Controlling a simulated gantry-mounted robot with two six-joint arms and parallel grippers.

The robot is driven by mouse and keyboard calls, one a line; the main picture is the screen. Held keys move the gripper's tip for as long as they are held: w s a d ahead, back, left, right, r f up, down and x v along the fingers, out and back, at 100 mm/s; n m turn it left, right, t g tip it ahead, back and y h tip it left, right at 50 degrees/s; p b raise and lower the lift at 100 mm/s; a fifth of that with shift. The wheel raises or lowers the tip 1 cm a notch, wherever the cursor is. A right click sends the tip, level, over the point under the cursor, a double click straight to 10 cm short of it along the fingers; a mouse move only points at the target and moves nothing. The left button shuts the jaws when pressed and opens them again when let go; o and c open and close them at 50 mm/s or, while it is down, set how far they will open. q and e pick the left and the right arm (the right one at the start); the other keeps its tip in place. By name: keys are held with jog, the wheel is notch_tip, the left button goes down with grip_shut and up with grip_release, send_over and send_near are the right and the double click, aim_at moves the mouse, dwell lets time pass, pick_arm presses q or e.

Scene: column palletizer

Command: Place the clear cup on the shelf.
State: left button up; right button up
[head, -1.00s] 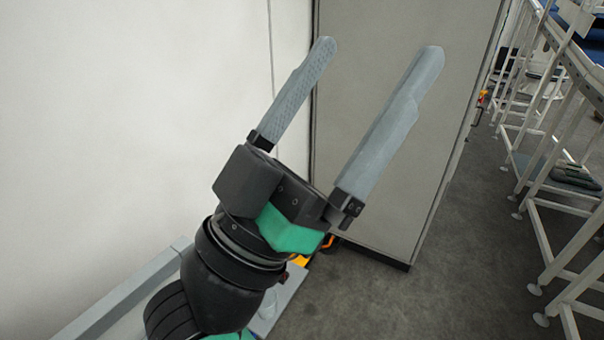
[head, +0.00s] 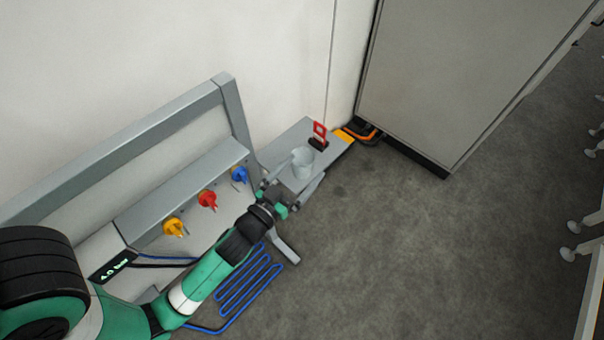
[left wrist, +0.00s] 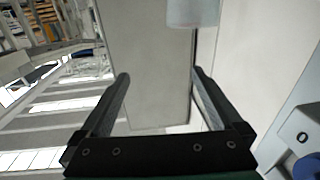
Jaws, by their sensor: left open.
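The clear cup (head: 302,163) looks pale and translucent. In the head view it appears upright over a low grey platform (head: 283,148) by the wall. My left gripper (head: 308,168) is open, with its fingers pointing toward the cup. In the left wrist view the cup (left wrist: 193,12) is partly cut off at the top edge, beyond the open fingertips (left wrist: 162,74) and nearer the right finger. I see no finger closed on it. A grey ledge (head: 180,190) runs along the wall left of the platform; I cannot tell which surface is the shelf. My right gripper is not in view.
A red-framed item on a black base (head: 318,142) stands just behind the cup. Yellow, red (head: 208,200) and blue plugs stick out below the ledge. A blue coiled hose (head: 245,285) lies below. A tall grey cabinet (head: 450,80) stands right; the floor before it is clear.

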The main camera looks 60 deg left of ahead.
pick_arm(q)
jog(key=s+f+g+b, duration=0.1)
jog(key=s+f+g, duration=0.1)
jog(key=s+f, duration=0.55)
send_near(308, 159)
jog(key=shift+w+a+f+n, duration=0.15)
jog(key=shift+w+f, duration=0.15)
jog(key=shift+w, duration=0.15)
jog(key=shift+w+a+f+n, duration=0.15)
jog(key=shift+w+f, duration=0.15)
jog(key=shift+w, duration=0.15)
jog(key=b+x, duration=0.2)
jog(key=x, duration=0.3)
jog(key=shift+a+r, duration=0.2)
jog(key=shift+c, duration=0.4)
jog(key=c, duration=1.2)
jog(key=shift+c, duration=0.2)
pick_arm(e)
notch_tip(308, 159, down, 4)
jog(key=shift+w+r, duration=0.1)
pick_arm(q)
jog(key=shift+r, duration=0.15)
